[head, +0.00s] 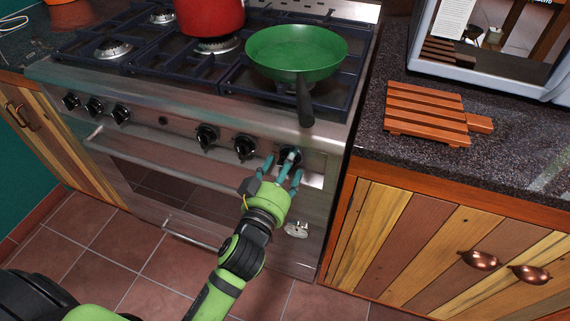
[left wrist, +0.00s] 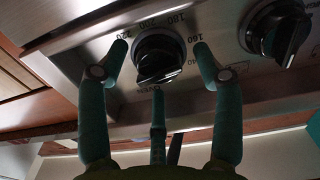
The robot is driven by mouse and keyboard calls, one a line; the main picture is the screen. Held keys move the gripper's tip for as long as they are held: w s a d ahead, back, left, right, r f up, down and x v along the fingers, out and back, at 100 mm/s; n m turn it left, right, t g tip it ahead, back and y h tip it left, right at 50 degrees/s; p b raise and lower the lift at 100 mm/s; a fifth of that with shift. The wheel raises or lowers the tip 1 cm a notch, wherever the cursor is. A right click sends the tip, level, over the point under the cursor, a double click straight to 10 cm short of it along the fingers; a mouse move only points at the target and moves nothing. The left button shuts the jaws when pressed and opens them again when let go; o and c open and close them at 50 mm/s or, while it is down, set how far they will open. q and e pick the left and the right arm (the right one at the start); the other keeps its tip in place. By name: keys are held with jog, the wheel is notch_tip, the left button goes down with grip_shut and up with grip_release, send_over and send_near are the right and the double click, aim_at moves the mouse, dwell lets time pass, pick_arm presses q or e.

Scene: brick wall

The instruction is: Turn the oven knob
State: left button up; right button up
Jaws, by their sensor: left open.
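The oven knob (head: 291,152) is the black knob at the right end of the stove's front panel. In the left wrist view this knob (left wrist: 157,56) has temperature numbers around it and a word that seems to read OVEN. My left gripper (head: 283,164) is at this knob, with its three teal fingers spread open. In the left wrist view, two fingers stand on either side of the knob and the third is below it. Small gaps show, and I cannot tell whether any finger touches the knob. My right gripper is not in view.
A neighbouring knob (head: 244,147) sits close by, with several more further left. A green pan (head: 296,52) is on the stove, its handle reaching over the front edge above my gripper. The oven handle (head: 180,163) runs below the panel. A wooden trivet (head: 425,112) lies on the right counter.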

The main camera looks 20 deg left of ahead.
pick_arm(q)
jog(key=c, duration=1.2)
jog(key=shift+o, duration=0.2)
jog(key=shift+r, duration=0.1)
jog(key=shift+r, duration=0.15)
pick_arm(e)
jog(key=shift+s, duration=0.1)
pick_arm(q)
jog(key=shift+m, duration=0.3)
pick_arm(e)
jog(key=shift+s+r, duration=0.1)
